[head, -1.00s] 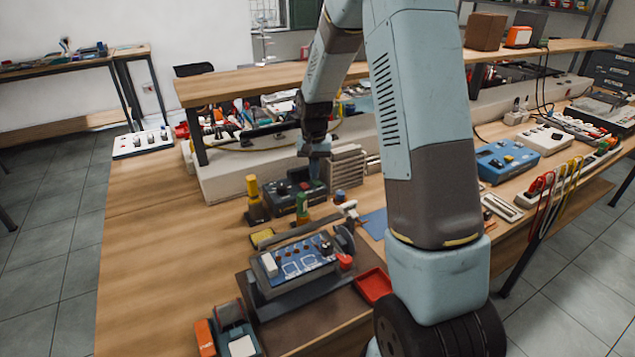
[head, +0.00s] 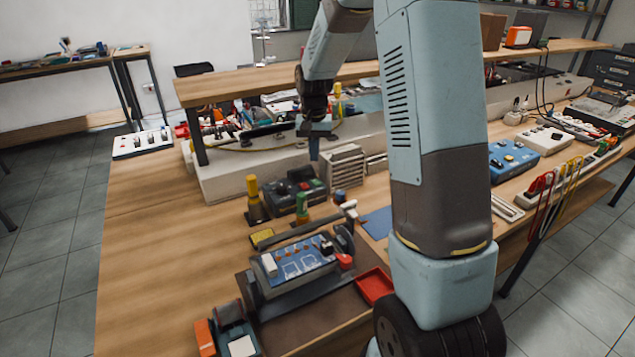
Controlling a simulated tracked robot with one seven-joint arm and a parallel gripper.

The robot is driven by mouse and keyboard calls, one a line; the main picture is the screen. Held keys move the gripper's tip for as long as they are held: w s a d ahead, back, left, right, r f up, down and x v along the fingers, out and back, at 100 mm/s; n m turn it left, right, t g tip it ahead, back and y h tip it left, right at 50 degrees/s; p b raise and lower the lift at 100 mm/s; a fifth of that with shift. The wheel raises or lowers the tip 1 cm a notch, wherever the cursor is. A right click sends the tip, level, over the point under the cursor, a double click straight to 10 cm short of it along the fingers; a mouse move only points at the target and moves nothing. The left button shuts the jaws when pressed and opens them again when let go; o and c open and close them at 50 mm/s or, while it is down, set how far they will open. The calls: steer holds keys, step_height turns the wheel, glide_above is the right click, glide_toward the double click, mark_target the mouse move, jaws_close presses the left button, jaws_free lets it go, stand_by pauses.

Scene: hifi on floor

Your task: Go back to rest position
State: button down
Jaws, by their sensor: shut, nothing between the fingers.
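My gripper (head: 314,146) hangs from my arm in the upper middle of the head view, pointing down. Its fingers are together with nothing visible between them. It is above the workbench (head: 150,250), apart from the things on it. Below it and a little left is a dark control box (head: 297,194) with coloured buttons. A grey ribbed block (head: 346,170) stands just to its right.
A blue-topped panel device (head: 298,262) stands on a brown base in front, with a red tray (head: 375,285) beside it. A yellow-topped post (head: 255,198) stands left of the control box. A raised wooden shelf (head: 230,87) runs behind my gripper.

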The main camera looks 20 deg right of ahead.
steer(key=shift+r, duration=0.1)
steer(key=s+r+n+t, duration=0.2)
steer(key=s+r+t, duration=0.1)
steer(key=s+r, duration=1.2)
steer(key=s+r+n+t, duration=0.1)
steer(key=s+r, duration=0.3)
steer(key=s, duration=1.4)
steer(key=shift+d+n+t, duration=0.2)
steer(key=shift+n+t, duration=0.2)
steer(key=shift+t, duration=0.4)
steer(key=shift+r, duration=0.1)
